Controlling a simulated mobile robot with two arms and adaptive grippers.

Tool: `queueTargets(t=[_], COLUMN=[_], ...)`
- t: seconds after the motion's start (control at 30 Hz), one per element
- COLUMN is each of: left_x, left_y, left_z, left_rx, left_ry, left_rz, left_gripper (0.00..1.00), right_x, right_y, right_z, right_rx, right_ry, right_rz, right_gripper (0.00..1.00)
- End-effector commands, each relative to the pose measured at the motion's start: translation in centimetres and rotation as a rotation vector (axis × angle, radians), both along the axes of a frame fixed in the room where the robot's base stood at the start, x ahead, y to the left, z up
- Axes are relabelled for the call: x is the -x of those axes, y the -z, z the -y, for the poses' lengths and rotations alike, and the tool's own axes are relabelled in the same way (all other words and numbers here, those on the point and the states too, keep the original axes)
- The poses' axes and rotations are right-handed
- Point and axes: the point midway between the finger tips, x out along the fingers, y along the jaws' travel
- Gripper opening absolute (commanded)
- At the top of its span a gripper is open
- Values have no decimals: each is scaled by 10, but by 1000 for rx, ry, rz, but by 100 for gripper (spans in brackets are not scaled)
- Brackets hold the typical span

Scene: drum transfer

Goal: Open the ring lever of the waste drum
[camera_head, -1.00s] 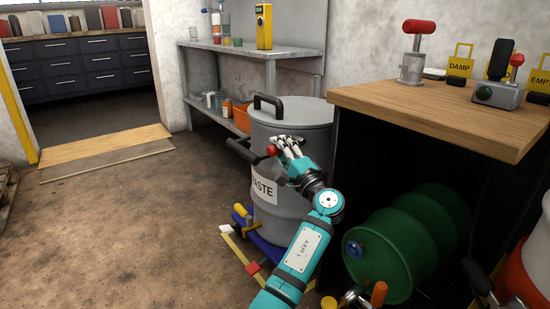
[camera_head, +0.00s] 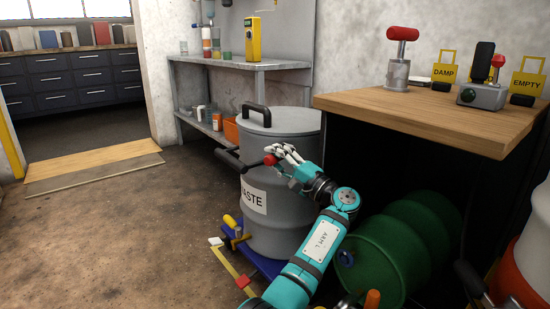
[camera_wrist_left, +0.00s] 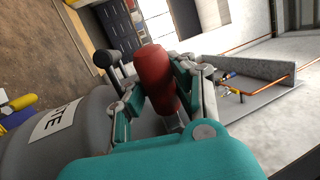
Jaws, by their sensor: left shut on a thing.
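The grey waste drum (camera_head: 285,205) stands upright with its lid on and a black lid handle (camera_head: 256,114) on top. Its label (camera_head: 254,197) is partly readable. My left gripper (camera_head: 284,157) is at the drum's front upper side, just below the lid rim. It is shut on the red knob (camera_head: 270,160), which also shows between the fingers in the left wrist view (camera_wrist_left: 155,75). A dark bar (camera_head: 232,160) sticks out to the left near the knob. How the knob joins the ring is hidden behind my fingers. My right gripper is not in view.
The drum stands on a blue base (camera_head: 268,262) with a yellow bar (camera_head: 226,262) at its front left. A wooden-topped bench (camera_head: 420,115) is close on the right, with a green drum (camera_head: 395,245) lying below. The floor to the left is clear.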

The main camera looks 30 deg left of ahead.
Motion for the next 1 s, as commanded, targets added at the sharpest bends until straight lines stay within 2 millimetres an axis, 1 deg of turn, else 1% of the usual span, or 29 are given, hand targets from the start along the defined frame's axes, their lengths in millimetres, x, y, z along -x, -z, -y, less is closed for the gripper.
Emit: queueTargets(t=[0.03,0.07,0.1,0.3,0.57,0.67,0.77,1.0], left_x=[-1,-1,-1,-1,0,1,3,13], left_y=[5,5,5,3,1,3,7,22], left_z=[3,3,3,2,1,7,21,70], left_rx=[4,4,4,3,2,2,2,2], left_ry=[5,5,6,4,3,3,5,6], left_rz=[-6,-6,-7,-4,-2,-2,-2,-4], left_gripper=[0,0,26,51,51,51,51,51], right_x=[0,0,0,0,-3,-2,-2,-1], right_y=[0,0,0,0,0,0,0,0], right_z=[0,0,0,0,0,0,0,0], right_rx=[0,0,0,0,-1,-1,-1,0], right_ry=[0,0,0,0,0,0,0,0], right_rz=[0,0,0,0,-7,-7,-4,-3], right_gripper=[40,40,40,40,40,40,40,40])
